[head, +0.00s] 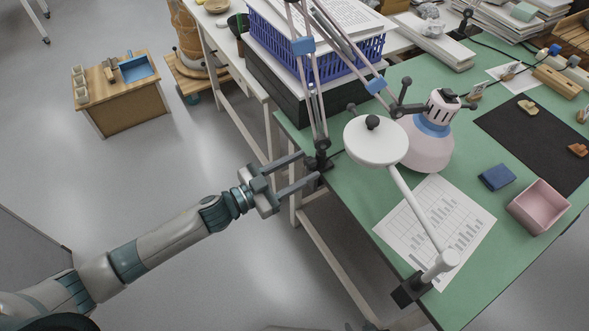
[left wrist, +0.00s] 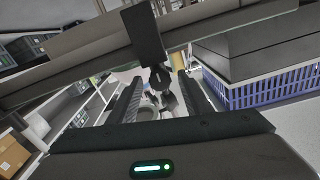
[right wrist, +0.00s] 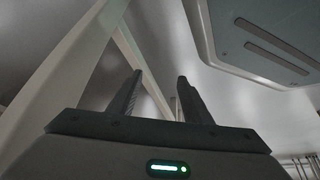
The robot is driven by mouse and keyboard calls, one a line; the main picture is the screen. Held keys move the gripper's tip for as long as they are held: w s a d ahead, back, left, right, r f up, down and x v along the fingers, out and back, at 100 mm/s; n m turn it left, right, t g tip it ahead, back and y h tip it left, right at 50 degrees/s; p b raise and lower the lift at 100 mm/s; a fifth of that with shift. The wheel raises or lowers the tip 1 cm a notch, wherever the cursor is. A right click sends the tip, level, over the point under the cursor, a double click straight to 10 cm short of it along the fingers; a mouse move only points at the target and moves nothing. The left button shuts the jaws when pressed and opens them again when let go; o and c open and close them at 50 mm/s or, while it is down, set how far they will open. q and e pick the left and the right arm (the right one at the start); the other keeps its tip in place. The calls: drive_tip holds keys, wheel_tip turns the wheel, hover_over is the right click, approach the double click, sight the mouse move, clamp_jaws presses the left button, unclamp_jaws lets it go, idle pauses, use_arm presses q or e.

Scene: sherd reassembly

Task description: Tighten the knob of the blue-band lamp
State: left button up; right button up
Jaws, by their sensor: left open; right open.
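The blue-band lamp has a pale pinkish head with a blue band (head: 432,126), and thin arms with blue joints (head: 303,45). Dark knobs show at its head joint (head: 406,81). Its arm comes down to a dark clamp (head: 319,162) at the table's left edge. My left gripper (head: 311,167) is open at that edge, its fingers pointing at the clamp. In the left wrist view a dark post with a knob-like end (left wrist: 160,76) appears between the open fingers; contact cannot be told. My right gripper (right wrist: 158,95) is open and empty, near pale table legs; the head view does not clearly show it.
A second, white lamp (head: 376,141) is clamped at the front edge, its pole crossing a printed sheet (head: 440,215). A blue basket (head: 345,55) stands on a dark box behind the clamp. A pink box (head: 538,207) and blue block (head: 497,177) lie on the green tabletop.

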use_arm(q)
drive_tip(key=shift+v, duration=0.8)
drive_tip(key=b+v, duration=0.2)
drive_tip(key=v, duration=1.4)
drive_tip(key=shift+b, duration=0.35)
use_arm(e)
drive_tip(key=shift+g+h, duration=0.3)
drive_tip(key=shift+g, duration=0.6)
drive_tip(key=shift+s+d+f, duration=0.4)
drive_tip(key=shift+s+d, duration=0.25)
drive_tip(key=shift+d, duration=0.05)
drive_tip(key=shift+s+d+f, duration=0.4)
drive_tip(key=shift+s+d, duration=0.2)
drive_tip(key=shift+d, duration=0.05)
use_arm(q)
drive_tip(key=shift+r, duration=0.1)
